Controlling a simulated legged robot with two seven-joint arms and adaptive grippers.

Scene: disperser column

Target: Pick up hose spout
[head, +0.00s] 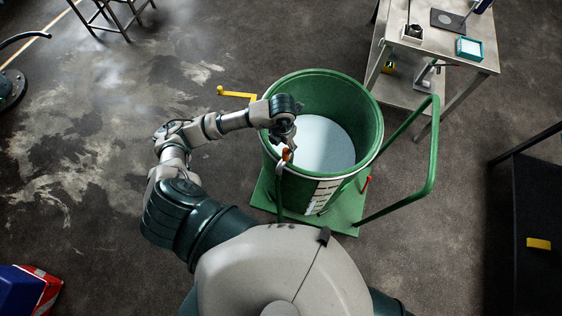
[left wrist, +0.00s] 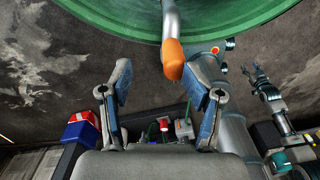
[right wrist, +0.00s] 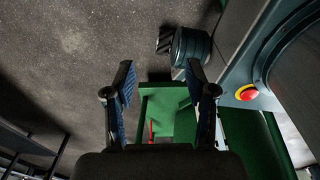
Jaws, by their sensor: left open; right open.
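The hose spout has an orange tip (head: 287,154) on a pale grey tube and sits at the near rim of the green drum (head: 373,112). In the left wrist view the orange tip (left wrist: 172,58) hangs beside the drum's green rim. My left gripper (head: 285,137) is right above the spout at the rim and partly hides it. It is open in the left wrist view (left wrist: 156,84), with the tip just beyond the fingers, closer to the right finger. My right gripper (right wrist: 160,75) is open and empty, with a green platform beyond it. It is out of the head view.
The drum stands on a green cart (head: 340,218) with a tall handle (head: 433,150) on its right. A yellow crank (head: 236,94) juts out left. A metal table (head: 450,50) stands at the back right, a dark bench (head: 530,215) at right.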

